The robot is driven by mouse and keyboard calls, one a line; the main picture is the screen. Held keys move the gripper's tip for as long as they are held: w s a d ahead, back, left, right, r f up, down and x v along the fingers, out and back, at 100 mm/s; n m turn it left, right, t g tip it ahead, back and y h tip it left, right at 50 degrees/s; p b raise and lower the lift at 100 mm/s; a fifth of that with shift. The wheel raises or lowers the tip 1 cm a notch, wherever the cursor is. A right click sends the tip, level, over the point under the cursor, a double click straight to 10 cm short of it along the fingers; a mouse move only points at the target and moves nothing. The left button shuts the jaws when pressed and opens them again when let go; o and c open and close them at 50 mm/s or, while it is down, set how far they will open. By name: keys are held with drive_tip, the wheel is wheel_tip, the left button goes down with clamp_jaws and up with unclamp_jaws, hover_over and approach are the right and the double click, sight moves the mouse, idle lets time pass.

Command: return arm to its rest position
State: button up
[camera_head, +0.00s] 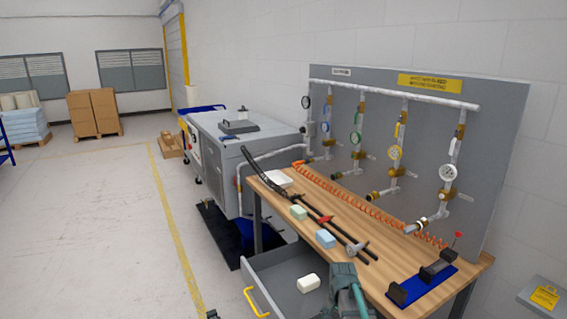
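Part of my arm (345,290), dark grey and teal, shows at the bottom of the head view, in front of the workbench (400,262) and over the right side of the open drawer (262,268). I cannot make out two fingertips, so whether my gripper is open or shut does not show. A white foam block (308,284) lies in the drawer, left of my arm and apart from it in the picture.
A blue-based fixture (425,284) stands at the bench's right end. Dark rods (340,231) and an orange coiled hose (365,205) lie along the bench. A pipe panel with gauges (430,120) rises behind. A grey machine (222,165) stands left; open floor (85,220) lies beyond.

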drive_tip(key=s+f+n, duration=0.3)
drive_tip(key=s+f, duration=0.1)
drive_tip(key=s, duration=0.5)
drive_tip(key=s+f+n, duration=0.3)
drive_tip(key=s+f, duration=0.1)
drive_tip(key=s, duration=0.5)
drive_tip(key=s+f+g+b, duration=0.6)
drive_tip(key=s+f+b, duration=0.4)
drive_tip(key=s+f, duration=1.8)
drive_tip(key=shift+s+a+f+g, duration=0.2)
drive_tip(key=shift+s+a+g, duration=0.05)
drive_tip(key=shift+s+g, duration=0.2)
